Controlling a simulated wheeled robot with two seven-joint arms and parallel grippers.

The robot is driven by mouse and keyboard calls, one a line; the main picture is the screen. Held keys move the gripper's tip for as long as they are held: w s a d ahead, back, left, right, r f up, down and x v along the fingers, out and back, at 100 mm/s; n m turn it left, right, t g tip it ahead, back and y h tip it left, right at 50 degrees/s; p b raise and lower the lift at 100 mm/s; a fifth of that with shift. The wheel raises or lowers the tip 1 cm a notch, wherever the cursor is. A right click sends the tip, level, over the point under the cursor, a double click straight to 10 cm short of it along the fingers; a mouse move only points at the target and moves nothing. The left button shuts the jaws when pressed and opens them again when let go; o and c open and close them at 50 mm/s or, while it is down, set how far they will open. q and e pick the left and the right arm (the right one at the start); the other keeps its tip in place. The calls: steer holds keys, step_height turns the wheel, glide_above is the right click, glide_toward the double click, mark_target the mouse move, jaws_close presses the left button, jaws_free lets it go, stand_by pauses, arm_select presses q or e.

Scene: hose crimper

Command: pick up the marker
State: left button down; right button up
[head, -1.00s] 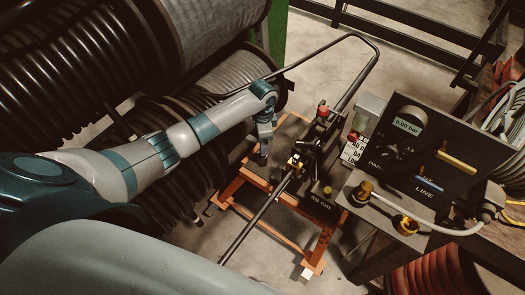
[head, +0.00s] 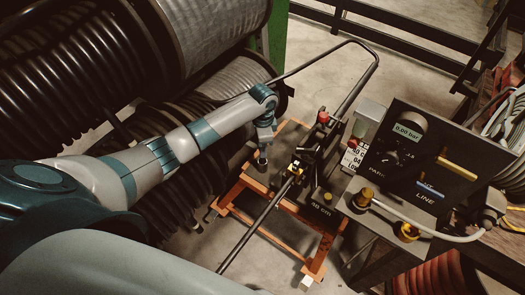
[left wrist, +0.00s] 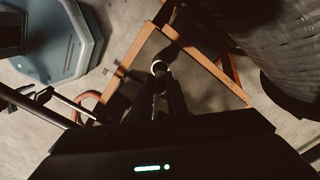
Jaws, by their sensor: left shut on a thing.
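My left gripper (head: 263,158) reaches in from the left and points down at the dark top of the orange-framed stand. In the left wrist view its two dark fingers (left wrist: 160,78) are shut together. A small thing with a pale ring-like end, seemingly the marker (left wrist: 158,67), shows between the fingertips. The rest of it is hidden by the fingers or lost in shadow. In the head view the marker is too small and dark to make out, and I cannot tell whether it touches the stand. My right gripper is in neither view.
The orange-framed stand (head: 265,232) carries a long dark lever and a black mechanism (head: 305,165) right of my gripper. A black gauge panel (head: 425,165) stands further right, with yellow fittings and a pale hose. Large hose drums (head: 75,60) crowd the left.

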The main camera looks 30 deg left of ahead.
arm_select(q)
step_height(320, 180, up, 8)
steer(key=shift+r+b, duration=0.2)
steer(key=shift+b, duration=0.7)
steer(key=shift+r, duration=0.45)
